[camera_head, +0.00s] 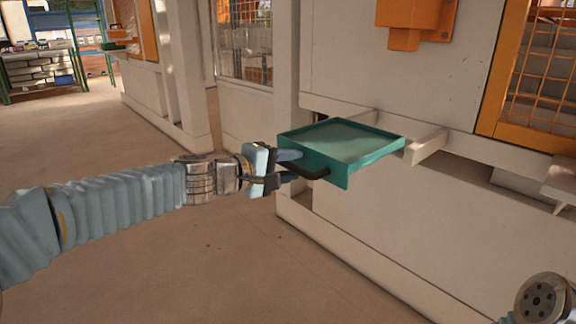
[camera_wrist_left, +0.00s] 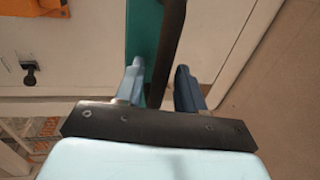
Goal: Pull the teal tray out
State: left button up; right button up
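The teal tray (camera_head: 343,144) is a shallow, square, open-topped box standing out from the pale machine wall. A dark bar handle (camera_head: 312,173) is on its front face. My left gripper (camera_head: 287,167) is at the handle with its fingers spread. The teal front face (camera_wrist_left: 143,35) shows beside the handle. Contact with the handle cannot be told. My right gripper is out of view.
A pale bracket (camera_head: 428,145) juts from the wall right of the tray. An orange block (camera_head: 408,25) hangs above, and an orange-framed mesh panel (camera_head: 530,75) is at right. The floor (camera_head: 190,255) in front is clear. A green-framed shelf (camera_head: 45,68) stands far back left.

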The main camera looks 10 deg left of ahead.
pick_arm(q)
jog(key=p+v, duration=0.1)
jog(key=v, duration=1.2)
jog(key=shift+s+a, duration=0.25)
jog(key=shift+s, duration=0.05)
notch_tip(320, 180, down, 35)
jog(key=w+d+m+g+y, duration=0.2)
jog(key=g+y, duration=0.3)
jog(key=g, duration=0.2)
jog(key=s+d+f+m+g, duration=0.35)
jog(key=s+f, duration=0.45)
jog(key=f, duration=0.4)
jog(key=s+d+f+m+g, duration=0.2)
jog(key=s+d+f+m, duration=0.15)
jog(key=s+f, duration=0.65)
notch_tip(320, 180, up, 11)
jog(key=w+p, duration=0.1)
jog(key=p, duration=1.1)
jog(key=shift+d+t+p, duration=0.3)
jog(key=shift+t, duration=0.05)
